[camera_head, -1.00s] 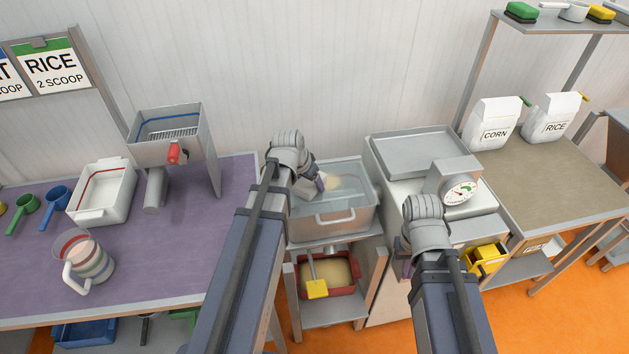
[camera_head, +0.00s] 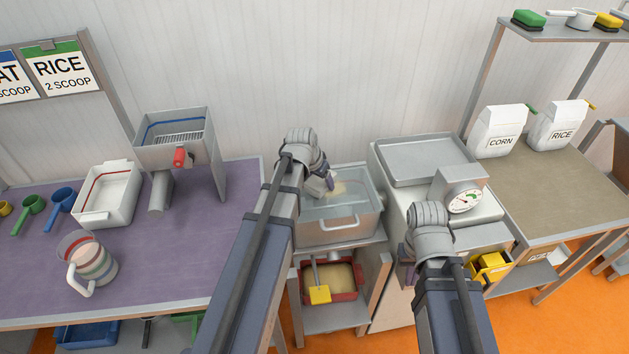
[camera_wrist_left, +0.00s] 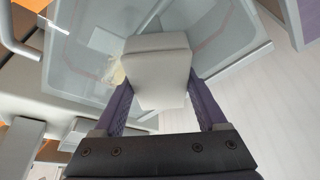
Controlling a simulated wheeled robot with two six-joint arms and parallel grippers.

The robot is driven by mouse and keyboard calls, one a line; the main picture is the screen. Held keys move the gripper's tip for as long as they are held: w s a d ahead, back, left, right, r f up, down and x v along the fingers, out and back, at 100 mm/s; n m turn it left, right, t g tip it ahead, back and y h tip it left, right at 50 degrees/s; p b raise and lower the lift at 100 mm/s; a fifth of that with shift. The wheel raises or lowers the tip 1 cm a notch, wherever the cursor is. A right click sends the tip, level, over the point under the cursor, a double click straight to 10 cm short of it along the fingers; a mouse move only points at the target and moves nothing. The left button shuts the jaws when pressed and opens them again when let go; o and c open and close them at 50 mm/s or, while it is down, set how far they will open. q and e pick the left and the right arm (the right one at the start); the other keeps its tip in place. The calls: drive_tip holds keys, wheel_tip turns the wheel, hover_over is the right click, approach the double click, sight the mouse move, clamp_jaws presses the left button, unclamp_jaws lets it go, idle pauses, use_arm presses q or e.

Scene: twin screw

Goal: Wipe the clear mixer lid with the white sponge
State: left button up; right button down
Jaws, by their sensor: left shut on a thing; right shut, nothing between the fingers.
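The clear mixer lid (camera_head: 352,182) covers the grey mixer tub with a front handle in the middle of the head view. A pale yellowish smear (camera_head: 339,188) shows on it, and also in the left wrist view (camera_wrist_left: 116,73). My left gripper (camera_head: 328,184) is over the lid's left part, beside the smear. In the left wrist view it is shut on the white sponge (camera_wrist_left: 158,65), a pale block between its purple fingers. Whether the sponge touches the lid I cannot tell. My right gripper (camera_head: 408,272) is shut and empty, low in front of the scale cabinet, its fingertips mostly hidden.
A scale with a tray (camera_head: 425,160) and dial stands right of the mixer. A red bin (camera_head: 345,292) with a yellow scoop is on the shelf below. The purple table (camera_head: 190,260) at left holds a jug, a white bin and scoops.

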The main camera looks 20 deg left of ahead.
sight(336, 183)
use_arm(q)
drive_tip(key=shift+w+d, duration=0.35)
drive_tip(key=shift+d, duration=0.2)
drive_tip(key=shift+d, duration=0.1)
drive_tip(key=shift+w+d+f, duration=0.1)
drive_tip(key=shift+w+d, duration=0.3)
drive_tip(key=shift+d, duration=0.3)
drive_tip(key=shift+w+d, duration=0.35)
drive_tip(key=shift+d, duration=0.35)
drive_tip(key=shift+d, duration=0.1)
drive_tip(key=shift+w+d, duration=0.55)
drive_tip(key=shift+d, duration=0.2)
drive_tip(key=shift+w+d, duration=0.5)
drive_tip(key=shift+d, duration=0.2)
drive_tip(key=shift+r, duration=0.2)
drive_tip(key=shift+a+f, duration=0.1)
drive_tip(key=shift+s+a+f, duration=0.1)
drive_tip(key=shift+s+a, duration=0.45)
drive_tip(key=shift+a, duration=0.2)
drive_tip(key=shift+s+a, duration=0.5)
drive_tip(key=shift+a, duration=0.25)
drive_tip(key=shift+a, duration=0.1)
